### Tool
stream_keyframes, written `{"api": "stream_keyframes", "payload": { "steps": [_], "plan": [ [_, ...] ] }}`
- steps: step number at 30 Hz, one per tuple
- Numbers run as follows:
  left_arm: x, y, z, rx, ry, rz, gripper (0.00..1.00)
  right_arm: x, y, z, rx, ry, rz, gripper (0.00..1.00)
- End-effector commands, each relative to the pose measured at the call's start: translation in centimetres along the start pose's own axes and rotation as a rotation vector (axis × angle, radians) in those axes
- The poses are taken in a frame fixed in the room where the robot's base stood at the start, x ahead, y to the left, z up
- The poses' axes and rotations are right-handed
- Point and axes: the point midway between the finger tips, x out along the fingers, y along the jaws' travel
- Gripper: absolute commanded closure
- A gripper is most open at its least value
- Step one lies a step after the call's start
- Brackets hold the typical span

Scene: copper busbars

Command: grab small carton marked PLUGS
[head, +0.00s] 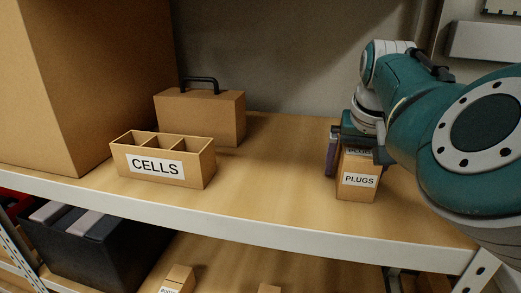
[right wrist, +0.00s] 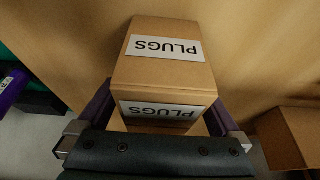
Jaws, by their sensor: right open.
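The small brown carton marked PLUGS (head: 358,181) stands upright on the upper shelf at the right in the head view, with one white label on its front and one on its top. In the right wrist view the carton (right wrist: 165,75) is between my fingers, its labels upside down. My right gripper (head: 353,160) is open and down around the carton from above and behind; it also shows in the right wrist view (right wrist: 160,118). A purple finger is at each side of the carton. Whether either touches it I cannot tell. My left gripper is not in view.
An open divided box marked CELLS (head: 187,173) and a brown case with a black handle (head: 227,112) stand left on the shelf (head: 270,180), beside a large carton (head: 110,75). The shelf middle is clear. A brown box (right wrist: 285,135) is right in the wrist view.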

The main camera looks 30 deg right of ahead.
Motion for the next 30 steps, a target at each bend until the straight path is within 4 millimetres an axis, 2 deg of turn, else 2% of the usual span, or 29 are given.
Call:
{"api": "stream_keyframes", "payload": {
  "steps": [3, 30],
  "plan": [
    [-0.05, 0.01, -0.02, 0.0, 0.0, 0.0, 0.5, -0.07, 0.01, -0.03, 0.0, 0.0, 0.0, 0.0],
    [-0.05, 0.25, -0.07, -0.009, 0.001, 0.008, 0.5, -0.11, 0.02, -0.05, 0.0, 0.001, 0.0, 1.0]
  ]
}}
